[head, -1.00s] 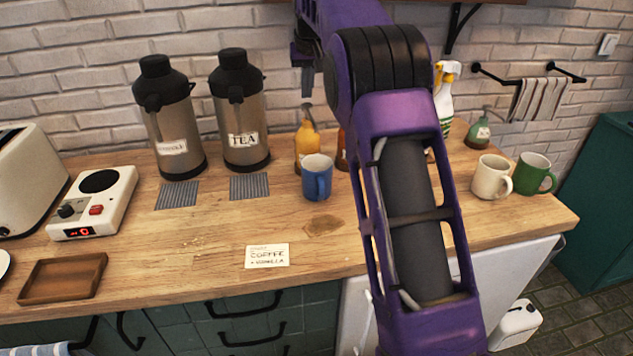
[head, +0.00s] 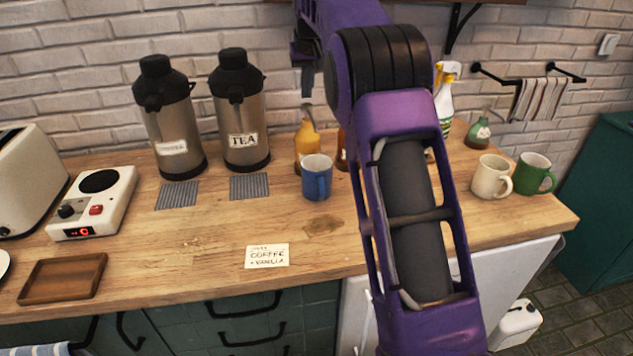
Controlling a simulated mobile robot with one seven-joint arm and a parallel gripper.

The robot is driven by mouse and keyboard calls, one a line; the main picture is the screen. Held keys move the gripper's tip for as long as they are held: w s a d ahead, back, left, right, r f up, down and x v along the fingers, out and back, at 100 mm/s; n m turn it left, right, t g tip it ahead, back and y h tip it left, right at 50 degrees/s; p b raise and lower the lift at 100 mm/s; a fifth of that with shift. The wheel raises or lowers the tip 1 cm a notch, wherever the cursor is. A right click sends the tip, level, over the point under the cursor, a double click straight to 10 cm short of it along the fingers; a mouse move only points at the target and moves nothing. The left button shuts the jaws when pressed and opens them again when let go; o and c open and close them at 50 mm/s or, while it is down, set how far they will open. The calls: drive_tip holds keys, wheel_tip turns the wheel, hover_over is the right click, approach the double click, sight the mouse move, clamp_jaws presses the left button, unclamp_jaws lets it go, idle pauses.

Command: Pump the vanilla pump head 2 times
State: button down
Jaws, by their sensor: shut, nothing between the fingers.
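A yellow pump bottle (head: 306,143) stands at the back of the counter behind the blue mug; its label is hidden, so I cannot read whether it is vanilla. Its grey pump head (head: 308,112) is on top. The blue mug (head: 317,179) stands upright in front of the bottle, close to it. My gripper (head: 306,90) is shut and empty, pointing down just above the pump head; I cannot tell whether it touches. A brown-red bottle (head: 342,158) is mostly hidden behind my arm.
A coffee flask (head: 175,130), a tea flask (head: 240,120) and a small hot plate (head: 112,205) stand to the left. A white mug (head: 490,177) and a green mug (head: 535,175) stand at right. A card reading "COFFEE + VANILLA" (head: 267,256) lies in front.

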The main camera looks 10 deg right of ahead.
sight(307, 104)
drive_tip(key=shift+f, duration=0.15)
drive_tip(key=shift+f+b, duration=0.95)
drive_tip(key=shift+f, duration=0.55)
drive_tip(key=shift+r, duration=0.15)
drive_tip(key=shift+r+p, duration=1.35)
drive_tip(key=shift+p, duration=0.2)
drive_tip(key=shift+f, duration=0.15)
